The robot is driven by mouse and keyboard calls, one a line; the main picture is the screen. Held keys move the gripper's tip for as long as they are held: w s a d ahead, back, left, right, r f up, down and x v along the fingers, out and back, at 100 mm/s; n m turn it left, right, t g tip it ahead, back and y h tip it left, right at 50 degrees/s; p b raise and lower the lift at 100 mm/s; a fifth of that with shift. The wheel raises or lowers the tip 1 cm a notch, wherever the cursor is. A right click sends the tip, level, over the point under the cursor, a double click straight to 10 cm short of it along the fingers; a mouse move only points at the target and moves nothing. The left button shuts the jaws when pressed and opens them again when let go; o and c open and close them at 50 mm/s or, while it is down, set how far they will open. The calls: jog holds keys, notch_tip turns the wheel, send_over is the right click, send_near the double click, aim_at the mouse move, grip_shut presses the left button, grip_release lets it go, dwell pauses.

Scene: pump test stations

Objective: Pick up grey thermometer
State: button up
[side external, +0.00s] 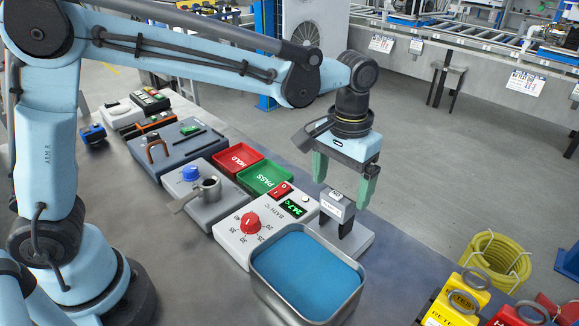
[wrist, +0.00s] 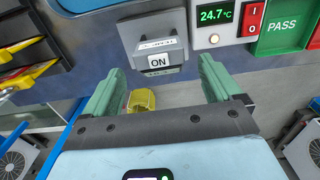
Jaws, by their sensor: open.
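A small grey device with a white label, which looks like the grey thermometer (side external: 337,205), stands upright on a dark post on a grey base at the right end of the bath unit. In the wrist view the grey device (wrist: 158,28) shows an "ON" label. My gripper (side external: 341,194) is open, pointing down with its green fingers above and around the device's top. In the wrist view the gripper's fingertips (wrist: 161,62) are spread wider than the device, and I see no contact. The device's lower part is hidden in the wrist view.
A tray of blue liquid (side external: 262,264) stands in front of the bath controller (side external: 233,236), whose display reads 24.7°C. Red HOLD (side external: 238,157) and green PASS (side external: 265,177) trays lie behind. Yellow coiled hose (side external: 497,262) and tagged stands are at right.

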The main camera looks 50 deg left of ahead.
aim_at(338, 209)
jog(key=shift+f, duration=3.6)
jog(key=shift+c, duration=0.3)
jog(key=c, duration=1.1)
jog(key=shift+c, duration=0.2)
jog(key=shift+r, duration=0.1)
